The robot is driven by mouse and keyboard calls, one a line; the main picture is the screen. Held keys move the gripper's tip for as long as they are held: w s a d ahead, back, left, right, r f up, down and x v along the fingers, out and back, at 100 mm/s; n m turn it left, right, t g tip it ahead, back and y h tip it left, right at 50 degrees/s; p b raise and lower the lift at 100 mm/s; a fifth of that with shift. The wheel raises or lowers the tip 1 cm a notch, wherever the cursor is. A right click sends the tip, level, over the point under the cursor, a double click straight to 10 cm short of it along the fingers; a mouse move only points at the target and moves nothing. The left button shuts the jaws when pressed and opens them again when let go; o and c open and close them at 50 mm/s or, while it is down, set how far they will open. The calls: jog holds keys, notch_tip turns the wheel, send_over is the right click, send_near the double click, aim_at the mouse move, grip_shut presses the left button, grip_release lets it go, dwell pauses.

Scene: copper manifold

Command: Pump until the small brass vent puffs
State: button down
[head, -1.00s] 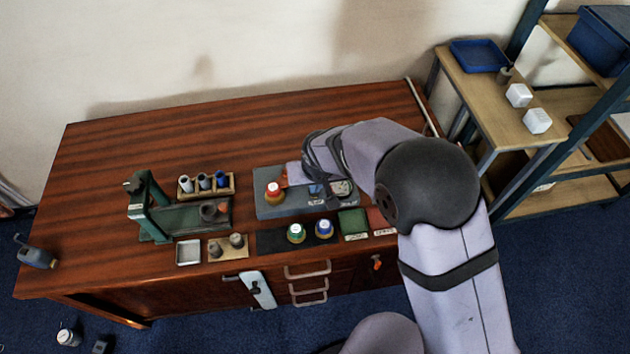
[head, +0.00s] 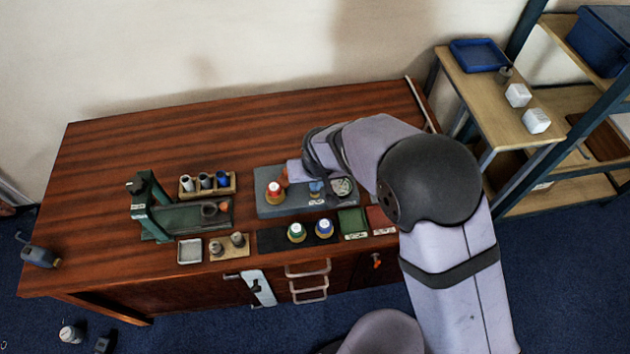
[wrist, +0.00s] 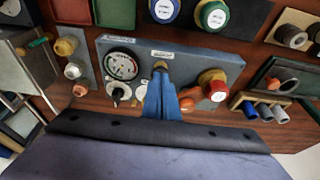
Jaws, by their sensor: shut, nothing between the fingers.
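The grey panel (head: 268,209) lies on the bench and also fills the middle of the wrist view (wrist: 225,62). It carries a round white dial gauge (wrist: 122,65), a red-capped brass fitting (wrist: 213,84), an orange part (wrist: 190,103) and a small black knob (wrist: 117,92). My gripper (wrist: 160,80) shows as shut blue fingers over the panel, empty, between the gauge and the red cap. A small brass piece (wrist: 160,65) stands just beyond the fingertips; I cannot tell whether they touch. The gauge reading is too small to tell. No puff shows.
Green (head: 352,223) and red (head: 380,219) pads and a dark mat with two capped pots (head: 297,231) lie in front of the panel. A green press frame (head: 148,205) and a rack of cylinders (head: 207,183) stand left. The back of the bench is clear.

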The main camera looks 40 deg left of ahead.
jog(key=v, duration=1.2)
jog(key=shift+w+a+r+b, duration=0.25)
jog(key=shift+w+r+b, duration=0.05)
jog(key=shift+r+b, duration=0.15)
jog(key=s+d+f+n+g+h, duration=0.1)
jog(key=s+d+f+h, duration=0.2)
jog(key=d, duration=0.5)
jog(key=s+d+f+n+g, duration=0.1)
jog(key=s+d+f+g, duration=0.1)
jog(key=s+d+f, duration=0.45)
jog(key=w+d+r+m+p, duration=0.1)
jog(key=d+r+m, duration=0.2)
jog(key=d, duration=0.6)
jog(key=w+d+r+m+p, duration=0.1)
jog(key=w+d+r+m, duration=0.1)
jog(key=d, duration=0.7)
jog(key=w+d+r+m+p, duration=0.1)
jog(key=d+r+m, duration=0.3)
jog(key=d, duration=0.5)
jog(key=shift+w+r+m+t+y, duration=0.35)
jog(key=shift+w+m, duration=0.25)
jog(key=shift+m, duration=0.4)
jog(key=shift+f, duration=0.1)
